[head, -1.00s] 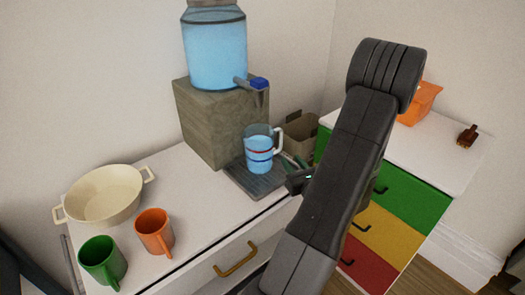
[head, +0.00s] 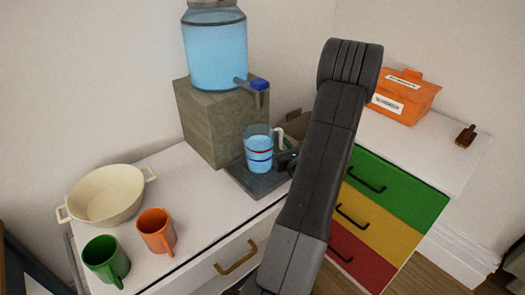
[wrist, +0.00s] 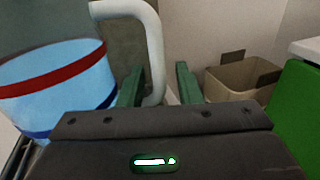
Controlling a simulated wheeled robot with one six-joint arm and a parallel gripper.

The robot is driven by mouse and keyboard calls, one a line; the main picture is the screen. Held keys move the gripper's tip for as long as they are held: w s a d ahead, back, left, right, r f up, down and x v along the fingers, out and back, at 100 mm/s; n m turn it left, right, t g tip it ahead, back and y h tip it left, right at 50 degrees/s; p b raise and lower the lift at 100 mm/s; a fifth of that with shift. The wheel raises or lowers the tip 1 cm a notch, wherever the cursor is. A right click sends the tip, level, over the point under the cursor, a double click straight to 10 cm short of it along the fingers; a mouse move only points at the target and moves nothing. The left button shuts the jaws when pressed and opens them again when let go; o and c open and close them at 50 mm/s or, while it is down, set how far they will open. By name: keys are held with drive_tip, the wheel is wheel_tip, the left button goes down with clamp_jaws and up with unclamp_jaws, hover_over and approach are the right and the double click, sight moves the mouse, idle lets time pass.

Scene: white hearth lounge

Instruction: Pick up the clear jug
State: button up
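The clear jug (head: 258,150) stands upright on the dark drip tray (head: 247,181) below the dispenser tap, with blue liquid, red and blue bands and a pale handle on its right. In the wrist view the jug's body (wrist: 62,82) fills the left side. Its white handle (wrist: 154,50) comes down between the two green fingers of my gripper (wrist: 160,88). The fingers are apart, with a gap seen on the right side of the handle. In the head view my gripper (head: 285,160) is right beside the jug, its fingers mostly hidden by my arm.
A blue water dispenser (head: 215,50) stands on a stone block (head: 205,120) behind the jug. A cardboard box (wrist: 240,85) is behind my gripper. A cream pot (head: 107,195), orange mug (head: 157,230) and green mug (head: 106,260) stand left. An orange box (head: 404,98) sits on the coloured drawers.

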clamp_jaws()
idle(1.3)
